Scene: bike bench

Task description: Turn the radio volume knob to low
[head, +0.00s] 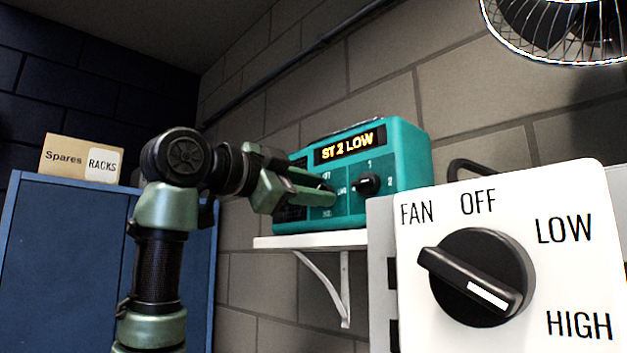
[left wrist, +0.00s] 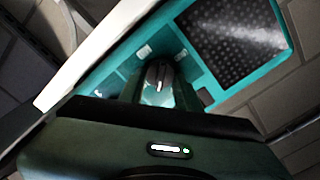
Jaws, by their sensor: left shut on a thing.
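The teal radio (head: 410,160) stands on a white wall shelf (head: 310,240). Its display (head: 350,145) reads "ST 2 LOW". My left gripper (head: 328,194) reaches in from the left and is shut on the radio's left knob, the volume knob, which it hides in the head view. In the left wrist view the volume knob (left wrist: 158,80) shows between the fingers, with a light pointer line on it. The black station knob (head: 367,185), with 1 and 2 marked around it, is to the right, apart from the gripper. My right gripper is not in view.
A white fan control box (head: 560,190) with a large black knob (head: 480,278) stands close at the right, its white mark toward HIGH. A fan (head: 560,30) is above. A "Spares" box (head: 65,155) sits on a blue cabinet (head: 60,250) at left.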

